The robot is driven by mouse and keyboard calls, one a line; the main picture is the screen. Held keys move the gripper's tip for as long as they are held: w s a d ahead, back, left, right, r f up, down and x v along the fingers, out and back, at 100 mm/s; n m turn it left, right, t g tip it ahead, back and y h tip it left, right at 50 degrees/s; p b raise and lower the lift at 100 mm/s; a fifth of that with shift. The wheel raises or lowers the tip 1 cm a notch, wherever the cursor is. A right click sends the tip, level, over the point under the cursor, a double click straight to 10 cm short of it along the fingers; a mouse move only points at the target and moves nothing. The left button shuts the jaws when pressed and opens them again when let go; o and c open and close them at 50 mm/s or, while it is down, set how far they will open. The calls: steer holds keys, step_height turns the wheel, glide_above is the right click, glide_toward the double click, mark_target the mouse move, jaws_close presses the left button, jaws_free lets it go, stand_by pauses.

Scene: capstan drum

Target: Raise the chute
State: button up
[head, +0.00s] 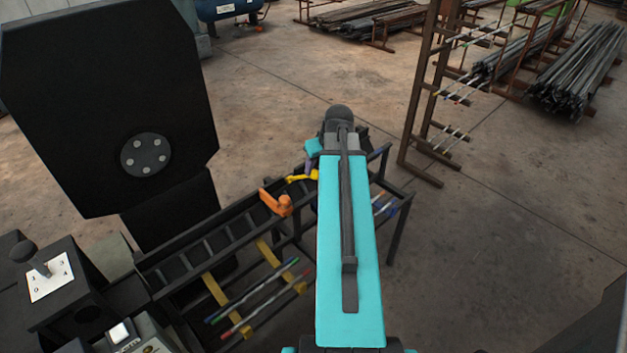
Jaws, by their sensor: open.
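The chute appears to be the long dark slatted frame (205,243), which slopes across the lower middle of the head view. I cannot tell its exact height. An orange block-like part (275,202) sits at its upper right end, with a yellow part (302,177) just beyond it. My cyan arm reaches forward over the right end of the frame. My gripper (309,163) is open and mostly hidden by my arm's far end, close to the yellow part. I cannot tell whether it touches anything.
A large black panel with a round bolted hub (145,155) stands at left. A ball-topped lever (37,262) and a white switch (120,332) are at lower left. Coloured-end rods (262,300) lie on yellow supports.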

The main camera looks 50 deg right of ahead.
steer(key=shift+p+x, duration=1)
steer(key=shift+x, duration=4.05)
steer(key=shift+d, duration=0.1)
jaws_close()
